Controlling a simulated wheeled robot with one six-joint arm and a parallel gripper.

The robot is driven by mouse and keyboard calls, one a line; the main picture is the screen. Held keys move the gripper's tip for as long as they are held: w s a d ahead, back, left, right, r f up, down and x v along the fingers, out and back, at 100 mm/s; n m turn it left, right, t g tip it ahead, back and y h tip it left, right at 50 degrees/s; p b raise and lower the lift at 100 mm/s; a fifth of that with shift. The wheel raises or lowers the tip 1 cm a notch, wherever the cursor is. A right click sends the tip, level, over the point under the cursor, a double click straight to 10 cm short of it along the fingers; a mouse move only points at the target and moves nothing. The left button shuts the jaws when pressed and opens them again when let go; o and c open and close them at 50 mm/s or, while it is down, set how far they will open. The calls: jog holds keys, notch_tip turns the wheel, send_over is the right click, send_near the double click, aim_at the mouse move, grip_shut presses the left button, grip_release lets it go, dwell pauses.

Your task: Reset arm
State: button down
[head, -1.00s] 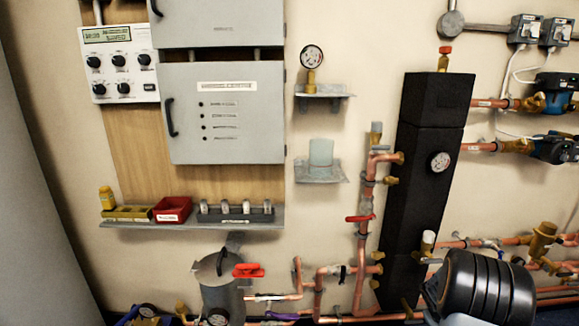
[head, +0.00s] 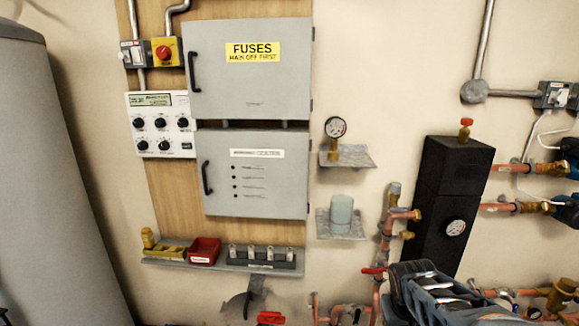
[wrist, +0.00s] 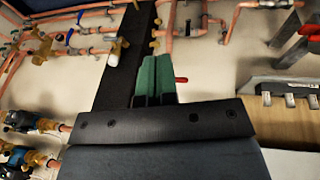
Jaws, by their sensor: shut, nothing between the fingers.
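My gripper (wrist: 158,78) shows in the wrist view as two green fingers side by side, shut with nothing between them. In that view it is in front of the black column and the copper pipes, apart from them as far as I can tell. In the head view my arm (head: 440,295) reaches in at the lower right, in front of the lower part of the black column (head: 440,180). The fingers cannot be made out in the head view.
The grey fuse cabinet (head: 250,85) and a lower grey cabinet (head: 235,180) hang on a wooden board. A shelf (head: 215,266) below holds a red bin (head: 204,250). Two small shelves carry a gauge (head: 335,128) and a pale cup (head: 341,210). Copper pipes (head: 388,230) stand beside the column.

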jog(key=s+a+r+n+t+y+p, duration=0.1)
jog(key=s+a+r+y+p, duration=0.1)
jog(key=s+a+r+p, duration=0.4)
jog(key=s+a+r, duration=0.1)
jog(key=a+r, duration=0.2)
jog(key=r, duration=0.2)
jog(key=shift+r+y+p, duration=0.2)
jog(key=shift+y+p, duration=0.1)
